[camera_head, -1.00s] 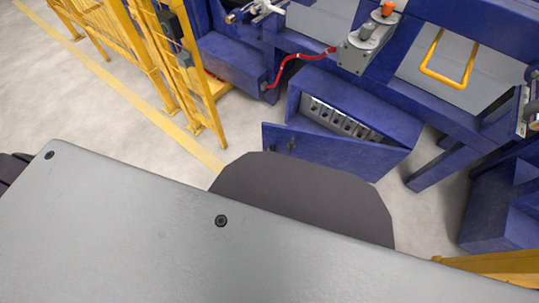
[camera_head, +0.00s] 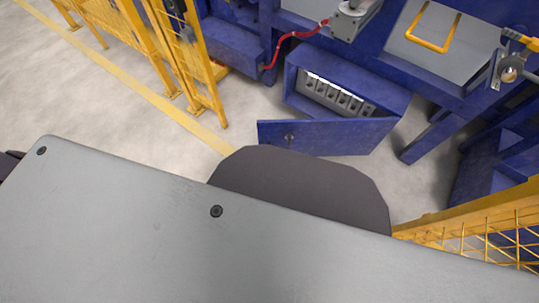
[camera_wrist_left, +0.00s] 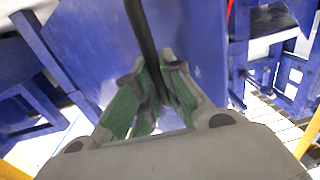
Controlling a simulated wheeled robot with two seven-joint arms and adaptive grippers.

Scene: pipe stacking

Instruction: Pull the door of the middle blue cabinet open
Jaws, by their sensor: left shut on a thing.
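The middle blue cabinet (camera_head: 385,88) stands low under the blue machine in the head view. Its blue door (camera_head: 350,137) stands partly open, apart from the cabinet on the left and meeting it at the right. A small dark handle (camera_head: 289,140) sits near the door's left end. In the left wrist view, my left gripper (camera_wrist_left: 160,75) has green-padded fingers shut on a long dark bar (camera_wrist_left: 141,28), which looks like the handle, in front of a blue panel (camera_wrist_left: 195,45). The head view does not show this gripper. My right gripper is in neither view.
Grey slotted parts (camera_head: 338,95) show inside the cabinet. Yellow mesh fencing (camera_head: 200,70) stands at the left, and more fence (camera_head: 485,235) at the lower right. A red hose (camera_head: 285,42) hangs above the cabinet. Bare floor (camera_head: 95,95) lies at the left.

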